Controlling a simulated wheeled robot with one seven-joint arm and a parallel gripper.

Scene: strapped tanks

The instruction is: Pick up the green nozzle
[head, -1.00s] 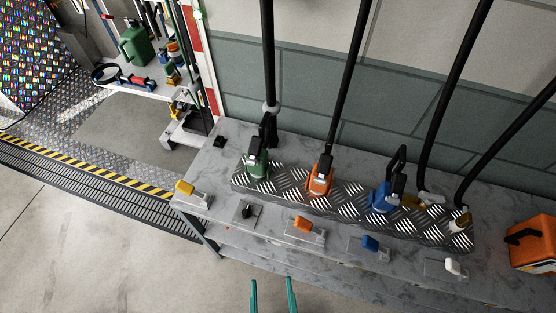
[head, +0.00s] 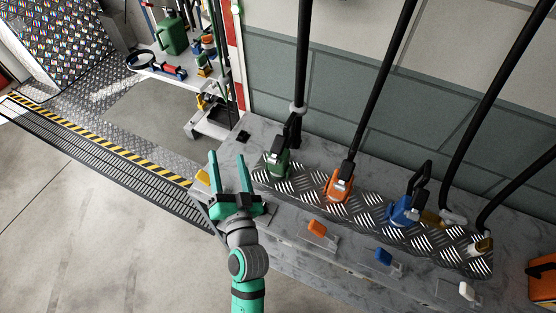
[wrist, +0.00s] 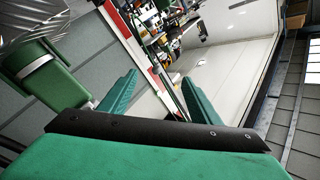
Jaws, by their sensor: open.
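The green nozzle (head: 278,161) stands at the left end of a diamond-plate strip (head: 367,207) on the grey bench, with a black handle and a dark hose rising from it. My gripper (head: 227,156) is open and empty, to the left of the nozzle and apart from it, with fingers pointing toward the bench's back. In the wrist view, a green body that looks like the nozzle (wrist: 52,82) is at the left, outside the open fingers of my gripper (wrist: 158,100). Part of it is cut off or hidden there.
An orange nozzle (head: 338,184) and a blue nozzle (head: 404,210) stand to the right on the strip. Orange (head: 317,228) and blue (head: 384,256) blocks sit along the bench front. Dark hoses rise behind. A green can (head: 172,36) is on a shelf at upper left.

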